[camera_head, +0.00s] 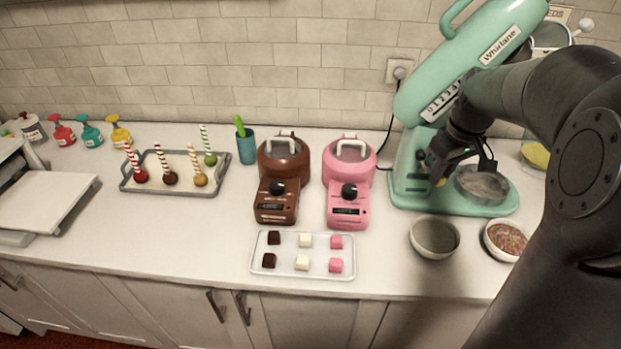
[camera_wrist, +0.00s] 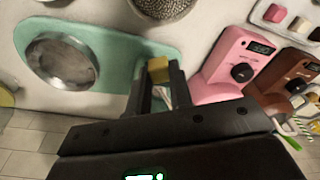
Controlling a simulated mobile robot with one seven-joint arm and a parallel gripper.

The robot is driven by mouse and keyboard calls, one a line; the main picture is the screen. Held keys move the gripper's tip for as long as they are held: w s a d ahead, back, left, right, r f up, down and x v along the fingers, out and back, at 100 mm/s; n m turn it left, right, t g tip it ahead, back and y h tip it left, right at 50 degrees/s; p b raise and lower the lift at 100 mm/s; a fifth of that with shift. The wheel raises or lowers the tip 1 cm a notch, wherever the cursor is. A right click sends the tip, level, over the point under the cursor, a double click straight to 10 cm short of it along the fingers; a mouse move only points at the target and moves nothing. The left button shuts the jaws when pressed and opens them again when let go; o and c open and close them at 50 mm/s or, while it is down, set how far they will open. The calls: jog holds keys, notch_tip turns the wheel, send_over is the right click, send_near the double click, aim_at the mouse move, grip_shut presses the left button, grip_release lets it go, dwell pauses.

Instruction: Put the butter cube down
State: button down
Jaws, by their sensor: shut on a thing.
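My gripper (camera_head: 440,180) hangs in front of the teal mixer (camera_head: 408,165), left of the metal mixing bowl on its base. In the wrist view my gripper (camera_wrist: 158,76) is shut on a yellow butter cube (camera_wrist: 158,64) at its fingertips. The cube also shows as a small yellow patch in the head view (camera_head: 441,183). In the wrist view it overlaps the end of the teal mixer base (camera_wrist: 120,45); I cannot tell whether it touches. The metal mixing bowl (camera_head: 482,187) stands right of my gripper and also shows in the wrist view (camera_wrist: 62,60).
An empty grey bowl (camera_head: 434,238) and a sprinkle bowl (camera_head: 506,241) stand in front of the mixer. Pink (camera_head: 349,175) and brown (camera_head: 284,180) melters stand left, behind a tray of small cubes (camera_head: 345,254). The mixer head (camera_head: 470,60) is tilted up.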

jog(key=w+a+r+n, duration=0.15)
jog(key=w+a, duration=0.35)
jog(key=a, duration=0.7)
jog(key=w+a+r+n, duration=0.15)
jog(key=w+a, duration=0.25)
jog(key=a, duration=0.8)
jog(key=w+a+f+m, duration=0.2)
jog(key=w+m, duration=0.5)
jog(key=w, duration=0.3)
jog(key=w+d+f+m+h, duration=0.2)
jog(key=w+d+f+m, duration=0.3)
jog(key=w+d+m, duration=0.5)
jog(key=shift+m, duration=0.4)
jog(key=f, duration=0.3)
jog(key=s+f, duration=0.1)
jog(key=f, duration=0.3)
jog(key=d+f, duration=0.1)
jog(key=f, duration=0.2)
jog(key=shift+s+f, duration=0.15)
jog(key=shift+s, duration=0.1)
jog(key=shift+f, duration=0.2)
jog(key=c, duration=1.3)
grip_release()
